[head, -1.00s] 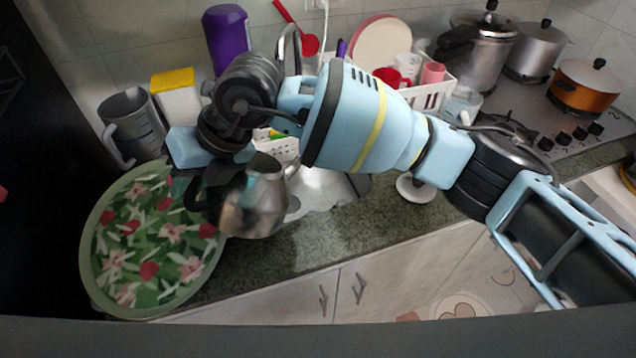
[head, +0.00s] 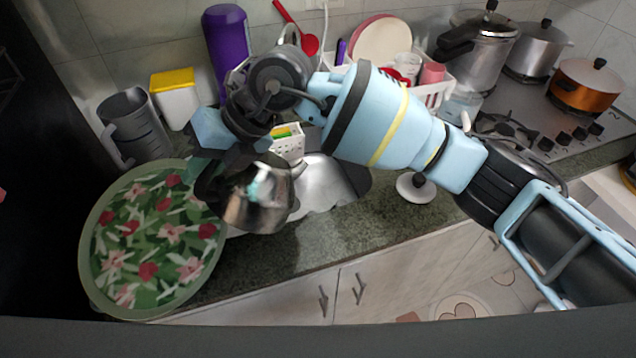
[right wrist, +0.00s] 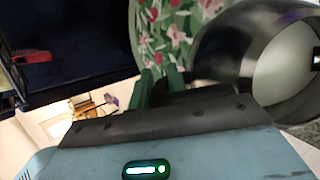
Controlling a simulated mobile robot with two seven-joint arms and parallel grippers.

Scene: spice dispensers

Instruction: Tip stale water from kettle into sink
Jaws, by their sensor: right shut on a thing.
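The steel kettle (head: 258,205) hangs from my right gripper (head: 207,178) at the near left edge of the sink. The gripper is shut on the kettle's dark handle, and the kettle looks tilted with its spout toward the right. In the right wrist view, the kettle (right wrist: 228,50) fills the right side, with the green fingers (right wrist: 158,90) at its dark handle. The steel sink (head: 335,180) lies just right of the kettle, partly hidden behind it and my right arm. Water inside the kettle cannot be made out. My left gripper does not show.
A round floral tray (head: 150,240) lies left of the kettle on the counter. A grey jug (head: 137,125), a yellow-lidded box (head: 175,98) and a purple bottle (head: 229,45) stand behind. A white dish rack (head: 432,92) and the stove with pots are to the right.

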